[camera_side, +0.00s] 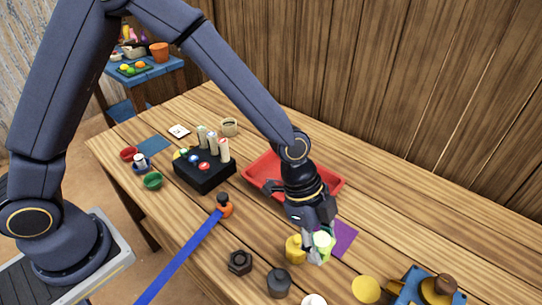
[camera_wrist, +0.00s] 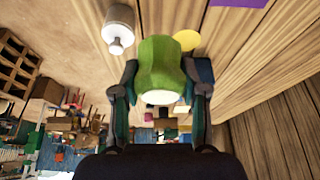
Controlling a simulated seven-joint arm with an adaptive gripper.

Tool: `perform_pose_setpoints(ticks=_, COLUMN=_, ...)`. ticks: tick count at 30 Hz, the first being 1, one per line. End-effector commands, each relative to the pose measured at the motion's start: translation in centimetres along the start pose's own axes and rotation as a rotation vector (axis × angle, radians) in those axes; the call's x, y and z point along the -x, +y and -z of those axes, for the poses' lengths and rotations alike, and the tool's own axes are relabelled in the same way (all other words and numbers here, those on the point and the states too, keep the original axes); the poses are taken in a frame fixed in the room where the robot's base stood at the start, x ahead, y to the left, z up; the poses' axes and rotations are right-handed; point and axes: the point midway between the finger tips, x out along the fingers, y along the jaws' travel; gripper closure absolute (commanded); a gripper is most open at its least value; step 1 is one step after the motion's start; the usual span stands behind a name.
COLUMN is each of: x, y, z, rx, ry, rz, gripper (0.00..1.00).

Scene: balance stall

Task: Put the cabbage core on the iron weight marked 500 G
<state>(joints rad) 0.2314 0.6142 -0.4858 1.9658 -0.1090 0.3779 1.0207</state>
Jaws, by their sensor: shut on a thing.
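The cabbage core (camera_side: 322,240) is pale green and white, held between the fingers of my gripper (camera_side: 318,250) above the table. In the wrist view the core (camera_wrist: 161,65) is green with a pale end, and my gripper's fingers (camera_wrist: 160,92) are shut on its two sides. A dark, six-sided weight (camera_side: 239,262) stands on the table to the left of my gripper in the side view. A dark round weight (camera_side: 279,282) with a knob stands nearer to it. I cannot read a 500 G mark on either one.
A yellow weight (camera_side: 294,249) stands close beside my gripper. A red tray (camera_side: 262,179) and a purple square (camera_side: 345,236) lie behind. A yellow disc (camera_side: 366,289) and a blue stand (camera_side: 412,281) are at the right. A blue strap (camera_side: 180,262) crosses the left front.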

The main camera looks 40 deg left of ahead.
Motion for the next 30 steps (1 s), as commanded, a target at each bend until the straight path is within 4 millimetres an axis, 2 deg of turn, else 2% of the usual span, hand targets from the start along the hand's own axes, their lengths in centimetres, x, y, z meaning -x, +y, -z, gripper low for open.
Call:
perform_pose_setpoints(ticks=8, x=0.4, y=4.6, z=-4.7, rx=-0.642, ry=0.000, rz=-0.272, gripper=0.91)
perform_pose_setpoints(ticks=12, x=1.5, y=6.6, z=-7.7, rx=-0.947, ry=-0.003, rz=-0.397, gripper=0.91)
perform_pose_setpoints(ticks=16, x=2.9, y=8.0, z=-10.4, rx=-1.155, ry=-0.003, rz=-0.481, gripper=0.91)
perform_pose_setpoints(ticks=19, x=3.9, y=8.6, z=-12.2, rx=-1.216, ry=-0.002, rz=-0.505, gripper=0.91)
perform_pose_setpoints(ticks=26, x=4.8, y=8.0, z=-13.8, rx=-1.157, ry=-0.001, rz=-0.479, gripper=0.91)
perform_pose_setpoints(ticks=30, x=3.7, y=7.6, z=-14.9, rx=-1.129, ry=0.001, rz=-0.471, gripper=0.91)
